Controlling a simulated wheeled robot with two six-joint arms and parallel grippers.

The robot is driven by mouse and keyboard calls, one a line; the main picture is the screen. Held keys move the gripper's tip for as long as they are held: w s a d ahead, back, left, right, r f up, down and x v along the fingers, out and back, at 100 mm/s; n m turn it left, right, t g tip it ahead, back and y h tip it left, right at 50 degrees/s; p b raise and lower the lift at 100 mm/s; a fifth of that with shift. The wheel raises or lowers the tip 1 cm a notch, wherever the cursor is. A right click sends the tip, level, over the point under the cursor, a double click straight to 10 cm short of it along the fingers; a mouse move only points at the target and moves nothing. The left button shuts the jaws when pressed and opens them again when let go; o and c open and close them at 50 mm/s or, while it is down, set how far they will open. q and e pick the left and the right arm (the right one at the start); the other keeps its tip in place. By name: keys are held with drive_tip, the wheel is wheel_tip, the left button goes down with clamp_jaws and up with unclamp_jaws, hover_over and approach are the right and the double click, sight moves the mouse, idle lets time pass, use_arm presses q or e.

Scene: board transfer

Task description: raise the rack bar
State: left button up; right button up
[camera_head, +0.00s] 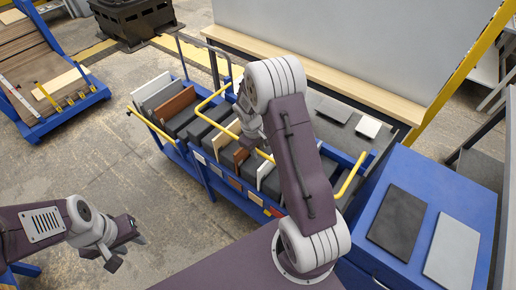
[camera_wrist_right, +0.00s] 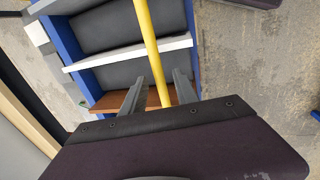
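A blue rack (camera_head: 205,175) holds upright boards in slots, with yellow bars across it. The middle yellow bar (camera_head: 207,118) runs over the boards and passes partly behind my right arm. My right gripper (camera_head: 248,118) is over the rack at this bar, its fingers largely hidden in the head view. In the right wrist view, a yellow bar (camera_wrist_right: 148,35) passes between the two spread fingers of my right gripper (camera_wrist_right: 158,78), with a gap on each side. My left gripper (camera_head: 128,252) is open and empty, over the floor left of the rack.
Other yellow bars are at the rack's left end (camera_head: 150,124) and right end (camera_head: 350,175). A blue cabinet (camera_head: 468,200) with a dark and a light panel stands at right. A blue pallet cart (camera_head: 40,128) is at far left. Floor between is clear.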

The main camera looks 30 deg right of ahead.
drive_tip(key=shift+w, duration=0.15)
drive_tip(key=shift+c, duration=1.2)
clamp_jaws()
